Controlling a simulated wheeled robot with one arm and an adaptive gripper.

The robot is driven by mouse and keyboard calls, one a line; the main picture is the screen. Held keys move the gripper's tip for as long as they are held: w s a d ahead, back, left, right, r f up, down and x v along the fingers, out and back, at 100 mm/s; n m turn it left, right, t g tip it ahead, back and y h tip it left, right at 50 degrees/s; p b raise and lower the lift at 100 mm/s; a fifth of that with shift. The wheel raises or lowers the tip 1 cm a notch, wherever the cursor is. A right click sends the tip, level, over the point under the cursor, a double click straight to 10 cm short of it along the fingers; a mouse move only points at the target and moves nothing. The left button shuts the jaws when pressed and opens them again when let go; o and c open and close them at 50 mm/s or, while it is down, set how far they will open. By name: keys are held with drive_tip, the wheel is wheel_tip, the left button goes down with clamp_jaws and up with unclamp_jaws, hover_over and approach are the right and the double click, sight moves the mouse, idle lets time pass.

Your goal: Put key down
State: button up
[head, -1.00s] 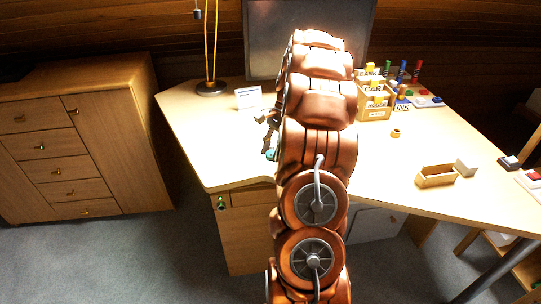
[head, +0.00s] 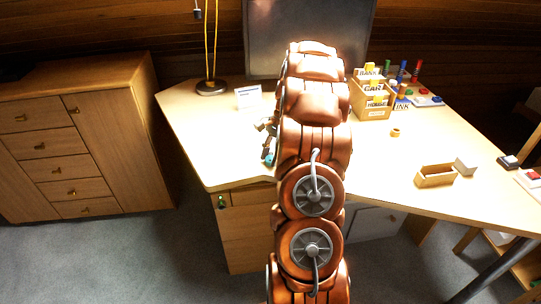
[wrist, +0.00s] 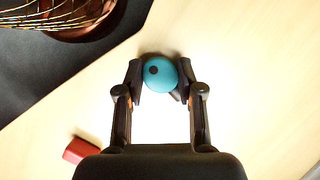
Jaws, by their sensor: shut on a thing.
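The key shows in the wrist view as a round blue head (wrist: 159,73) with a dark hole, pinched between the two fingertips of my gripper (wrist: 160,82). Its shaft is hidden. In the head view my gripper (head: 268,150) is over the left part of the desk near its front edge, partly hidden behind my arm. A bit of the blue key head (head: 269,159) shows at its tips. I cannot tell whether the key touches the desk top (head: 205,140).
A white card (head: 248,97), lamp base (head: 211,88) and labelled wooden box (head: 371,112) stand farther back. A small green thing (head: 222,203) is at the desk drawer.

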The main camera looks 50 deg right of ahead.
drive_tip(key=shift+f, duration=0.2)
drive_tip(key=o, duration=1)
drive_tip(key=shift+o, duration=0.2)
drive_tip(key=shift+d+r, duration=0.1)
drive_tip(key=shift+r, duration=0.35)
drive_tip(key=v, duration=1.1)
drive_tip(key=shift+r, duration=0.35)
